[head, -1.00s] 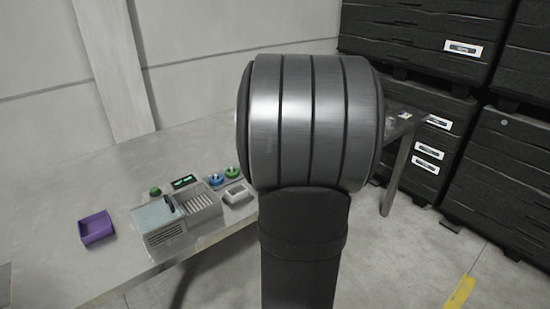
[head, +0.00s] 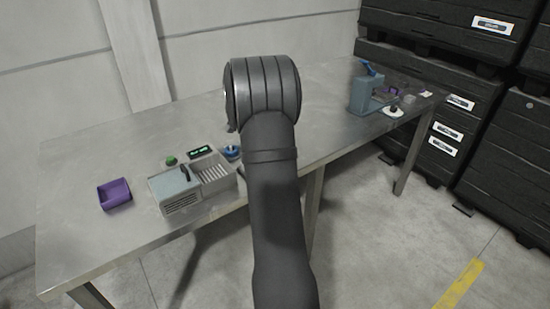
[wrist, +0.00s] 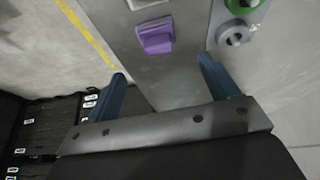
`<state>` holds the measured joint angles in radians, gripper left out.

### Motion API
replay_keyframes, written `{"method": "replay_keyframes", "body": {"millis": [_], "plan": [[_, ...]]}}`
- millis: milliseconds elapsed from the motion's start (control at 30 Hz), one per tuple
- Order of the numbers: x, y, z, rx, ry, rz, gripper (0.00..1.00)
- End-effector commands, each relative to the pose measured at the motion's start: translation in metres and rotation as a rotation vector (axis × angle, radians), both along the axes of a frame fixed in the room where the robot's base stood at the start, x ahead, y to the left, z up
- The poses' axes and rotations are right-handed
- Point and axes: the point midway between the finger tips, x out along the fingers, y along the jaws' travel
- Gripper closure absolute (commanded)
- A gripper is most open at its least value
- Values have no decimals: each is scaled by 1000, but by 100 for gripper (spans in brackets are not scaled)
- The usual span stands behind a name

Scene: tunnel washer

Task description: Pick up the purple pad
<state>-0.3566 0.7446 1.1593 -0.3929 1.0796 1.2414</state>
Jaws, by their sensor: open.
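In the wrist view a purple pad (wrist: 155,37), a small block with a lighter raised front, lies on the grey metal table near its edge. My gripper (wrist: 162,66) is open and empty, its two blue fingers wide apart. The pad shows beyond the fingertips, between their lines, and is not touched. In the head view my arm hides my gripper, and I cannot make out this pad there. A purple open tray (head: 114,193) lies at the left of the table in the head view.
A grey washer-like unit (head: 180,190) stands right of the purple tray. A blue-grey dispenser (head: 364,93) and small items stand at the table's far right. In the wrist view a green ring (wrist: 243,5) and grey ring (wrist: 235,35) lie right of the pad. Black crates (head: 500,125) are stacked at right.

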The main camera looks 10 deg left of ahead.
Motion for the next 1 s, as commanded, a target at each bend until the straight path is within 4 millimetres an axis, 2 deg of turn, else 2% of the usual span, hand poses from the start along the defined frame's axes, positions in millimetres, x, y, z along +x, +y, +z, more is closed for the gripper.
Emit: {"method": "replay_keyframes", "body": {"millis": [33,133,467,700,800,1000], "plan": [[3,-3,-11,-1,3,-1,20],[8,-8,-25,-1,1,-1,20],[13,-13,-46,-1,1,0,20],[20,-22,-79,0,2,-2,20],[23,-23,-86,1,-1,-1,20],[23,-23,-86,1,-1,-1,22]]}}
